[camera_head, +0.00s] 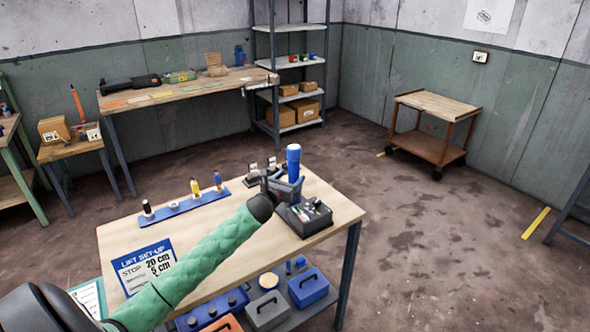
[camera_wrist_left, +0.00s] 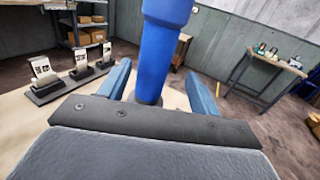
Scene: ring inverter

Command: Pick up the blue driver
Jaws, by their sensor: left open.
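The blue driver (camera_head: 293,160) stands upright near the right end of the wooden table, with its thick blue handle at the top. My left gripper (camera_head: 286,188) is at it, low on the handle. In the left wrist view the driver (camera_wrist_left: 165,50) rises between the two open fingers of my left gripper (camera_wrist_left: 158,92), with a gap showing on either side. The driver's lower end is hidden behind the gripper. My right gripper is not in view.
A dark tray of small parts (camera_head: 303,217) sits just right of the gripper. A blue rack (camera_head: 178,210) with small tools lies to the left. Card stands (camera_wrist_left: 76,72) stand near the gripper. A lift set-up sheet (camera_head: 140,262) lies at the table's front left.

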